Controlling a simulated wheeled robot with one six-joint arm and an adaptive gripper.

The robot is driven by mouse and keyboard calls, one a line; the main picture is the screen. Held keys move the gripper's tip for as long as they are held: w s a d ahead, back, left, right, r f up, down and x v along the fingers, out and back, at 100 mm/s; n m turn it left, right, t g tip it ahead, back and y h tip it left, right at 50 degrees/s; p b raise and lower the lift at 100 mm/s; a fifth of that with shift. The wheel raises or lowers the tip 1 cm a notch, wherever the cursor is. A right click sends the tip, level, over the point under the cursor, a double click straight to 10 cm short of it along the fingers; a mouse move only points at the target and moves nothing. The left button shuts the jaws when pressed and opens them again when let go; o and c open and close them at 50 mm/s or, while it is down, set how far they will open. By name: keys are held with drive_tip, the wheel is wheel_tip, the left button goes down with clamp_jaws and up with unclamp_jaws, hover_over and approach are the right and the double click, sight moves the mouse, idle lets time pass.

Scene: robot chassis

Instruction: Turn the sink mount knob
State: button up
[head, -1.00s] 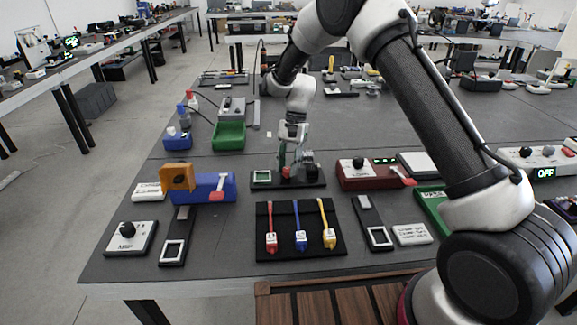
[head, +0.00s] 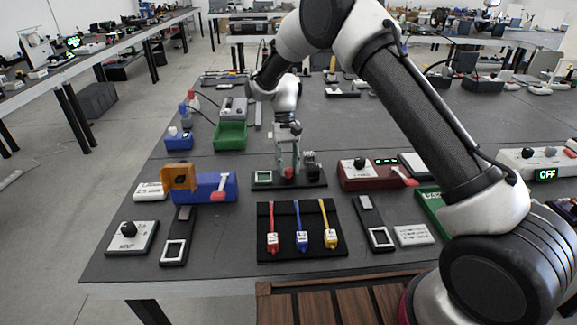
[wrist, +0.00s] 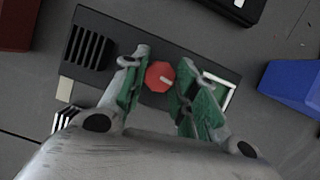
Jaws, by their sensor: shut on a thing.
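The knob (wrist: 160,76) is a red octagonal dial with a white pointer mark, which points right and slightly down in the wrist view. It sits on a black base plate (wrist: 112,27), between a black finned block (wrist: 88,47) and a white-framed green square (wrist: 222,92). In the head view the knob (head: 289,172) is low between the fingers, on the plate (head: 315,184) in the middle of the table. My gripper (wrist: 161,73) comes from above with green-padded fingers on either side of the knob, shut on it. The exact contact is hard to see.
A blue block (wrist: 292,85) lies to the right in the wrist view. In the head view a dark red box (head: 372,176) stands right of the plate, a green tray (head: 230,136) behind left, and a black mat (head: 285,250) with three coloured switches in front.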

idle(0.4)
drive_tip(key=o, duration=1)
drive_tip(key=v, duration=1.2)
